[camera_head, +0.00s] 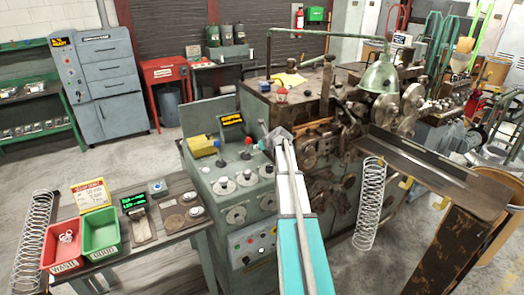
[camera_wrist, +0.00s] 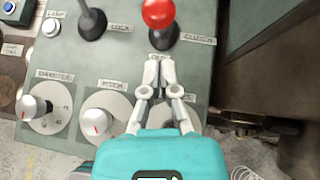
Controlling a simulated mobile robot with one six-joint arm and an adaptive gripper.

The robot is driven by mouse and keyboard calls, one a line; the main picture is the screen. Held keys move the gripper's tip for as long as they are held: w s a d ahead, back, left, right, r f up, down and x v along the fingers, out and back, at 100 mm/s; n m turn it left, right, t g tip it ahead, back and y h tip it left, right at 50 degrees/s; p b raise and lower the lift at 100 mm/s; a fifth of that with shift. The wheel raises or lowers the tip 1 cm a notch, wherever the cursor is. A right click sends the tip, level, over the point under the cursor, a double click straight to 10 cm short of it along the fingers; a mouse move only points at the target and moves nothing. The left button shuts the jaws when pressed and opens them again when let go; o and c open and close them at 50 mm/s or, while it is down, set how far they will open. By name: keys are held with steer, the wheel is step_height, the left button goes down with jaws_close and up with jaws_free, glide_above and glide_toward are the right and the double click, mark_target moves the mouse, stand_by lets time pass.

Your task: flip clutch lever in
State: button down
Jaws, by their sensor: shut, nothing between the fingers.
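The clutch lever with its shiny red ball knob (camera_wrist: 158,13) stands at the top of the wrist view, beside a label reading CLUTCH (camera_wrist: 199,39). A red-knobbed lever (camera_head: 248,141), which looks like the same one, stands on the grey-green control panel (camera_head: 211,185) in the head view. My gripper (camera_wrist: 159,68) is shut and empty, with its fingertips just below the lever's dark base in the wrist picture. Whether they touch it I cannot tell. In the head view my gripper (camera_head: 278,136) is at the panel's right side, right of the lever.
A black lever (camera_wrist: 91,22) stands left of the clutch lever. Dials, including the pitch dial (camera_wrist: 98,121), lie below the levers. The spring coiler machine (camera_head: 320,150) rises right of the panel. A bench with a red bin (camera_head: 63,247) and a green bin (camera_head: 101,232) stands left.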

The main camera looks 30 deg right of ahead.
steer(key=shift+w+a+r, duration=0.1)
steer(key=shift+w+r, duration=0.05)
steer(key=shift+w, duration=0.45)
steer(key=shift+w+a+r, duration=0.1)
steer(key=shift+w, duration=0.5)
steer(key=shift+d, duration=0.25)
